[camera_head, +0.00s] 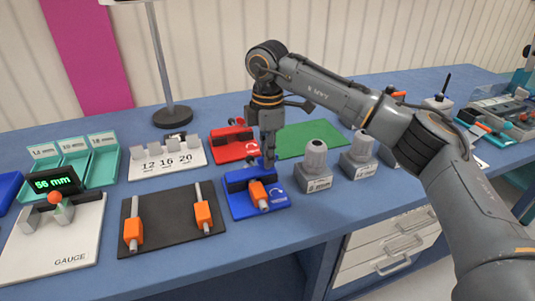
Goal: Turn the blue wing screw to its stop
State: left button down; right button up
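The blue clamp fixture (272,200) stands near the middle of the table, with a dark block and an orange part on it. The blue wing screw (259,163) shows only as a small bit of blue at the top rear of this fixture, mostly hidden by my gripper. My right gripper (268,160) points straight down, its fingertips at the wing screw. The fingers are seen nearly edge-on, so I cannot tell whether they are closed on it. My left gripper is not in view.
A red fixture (226,152) stands just behind the blue one. Grey capped units (314,165) stand close on the right. A black board with orange sliders (170,230) lies to the left, beside the gauge (75,258). A green mat (305,136) lies behind.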

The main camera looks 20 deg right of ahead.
jog(key=shift+o, duration=1.2)
jog(key=shift+r, duration=0.15)
notch_tip(320, 180, up, 12)
